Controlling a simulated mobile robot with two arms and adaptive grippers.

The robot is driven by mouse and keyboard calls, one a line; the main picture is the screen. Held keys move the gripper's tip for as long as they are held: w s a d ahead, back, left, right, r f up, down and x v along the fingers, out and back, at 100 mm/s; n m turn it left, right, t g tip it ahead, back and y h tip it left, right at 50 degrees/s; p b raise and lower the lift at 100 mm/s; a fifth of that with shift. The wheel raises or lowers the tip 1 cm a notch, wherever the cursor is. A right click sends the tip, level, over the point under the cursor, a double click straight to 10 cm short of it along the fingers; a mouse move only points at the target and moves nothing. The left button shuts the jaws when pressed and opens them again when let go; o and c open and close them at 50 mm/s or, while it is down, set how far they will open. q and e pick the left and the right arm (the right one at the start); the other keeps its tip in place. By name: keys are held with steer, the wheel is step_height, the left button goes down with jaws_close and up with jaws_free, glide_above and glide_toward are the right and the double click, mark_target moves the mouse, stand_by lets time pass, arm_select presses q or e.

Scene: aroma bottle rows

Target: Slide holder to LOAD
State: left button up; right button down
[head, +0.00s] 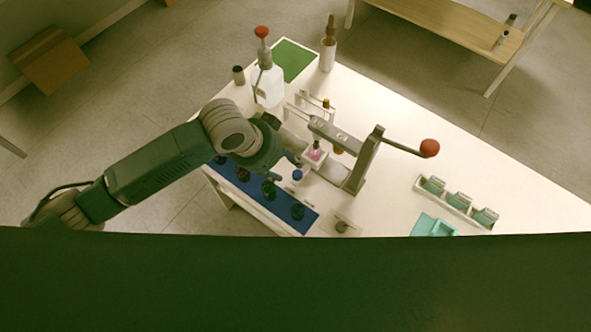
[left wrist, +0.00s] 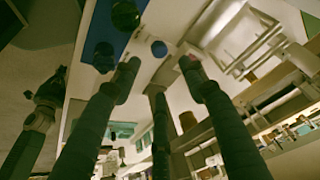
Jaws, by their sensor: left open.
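The holder (head: 315,157) is a small white block with a pink vial or liquid in it. In the head view it sits on the grey press fixture, under the press head (head: 334,134). My left gripper (head: 288,163) is open just left of the holder; I cannot tell whether it touches. In the left wrist view the open fingers (left wrist: 160,72) spread over the white table, and a bit of pink shows by the right fingertip. Any LOAD marking is too small to read. My right gripper is not in view.
A blue-capped bottle (head: 297,175) stands just below the gripper. Dark bottles stand on a blue mat (head: 222,172). The press lever (head: 400,145) has a red knob. A red-topped white bottle (head: 267,87) is behind; a rack of teal jars (head: 458,201) is right.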

mark_target(297, 174)
arm_select(q)
steer(key=p+x, duration=0.1)
steer(key=x, duration=0.9)
steer(key=shift+f, duration=0.35)
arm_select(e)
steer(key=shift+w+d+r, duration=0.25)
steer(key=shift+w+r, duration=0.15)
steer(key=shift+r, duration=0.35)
arm_select(q)
steer(key=shift+c, duration=0.5)
